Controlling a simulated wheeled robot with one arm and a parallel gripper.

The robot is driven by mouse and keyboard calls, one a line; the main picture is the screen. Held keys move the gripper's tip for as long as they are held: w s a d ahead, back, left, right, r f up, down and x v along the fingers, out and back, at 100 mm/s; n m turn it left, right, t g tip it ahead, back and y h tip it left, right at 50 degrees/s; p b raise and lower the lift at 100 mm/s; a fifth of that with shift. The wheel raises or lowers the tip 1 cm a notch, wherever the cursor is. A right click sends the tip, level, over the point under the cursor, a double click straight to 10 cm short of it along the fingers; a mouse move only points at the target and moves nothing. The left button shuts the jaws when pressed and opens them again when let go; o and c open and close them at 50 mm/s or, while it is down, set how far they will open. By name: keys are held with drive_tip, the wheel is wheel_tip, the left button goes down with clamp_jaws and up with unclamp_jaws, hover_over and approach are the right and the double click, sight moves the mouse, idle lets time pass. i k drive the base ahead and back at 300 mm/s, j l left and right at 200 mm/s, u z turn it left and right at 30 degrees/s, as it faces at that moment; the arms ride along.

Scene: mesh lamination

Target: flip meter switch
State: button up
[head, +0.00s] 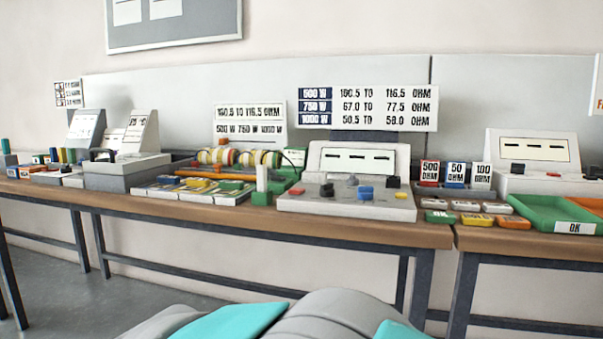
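A white meter console (345,205) stands on the middle of the bench, with a sloped display (358,160) showing dashes. On its top panel are a black knob or switch (327,190), a blue block-shaped control (365,193), a second dark control (393,182) and small red and yellow buttons. Which control is the meter switch, and its position, I cannot tell. A similar meter (533,150) stands at the right, partly cut off. My gripper is not in view; only grey and teal parts of my own body show at the bottom.
A wooden-topped bench (240,216) on dark legs runs along the wall. A grey device (125,175) and coloured strips (190,190) stand left, with banded cylinders (240,157) behind. Labelled blocks (455,173) and a green tray (550,212) stand right. Floor shows at lower left.

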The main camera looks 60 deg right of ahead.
sight(296, 191)
drive_tip(key=z, duration=2.9)
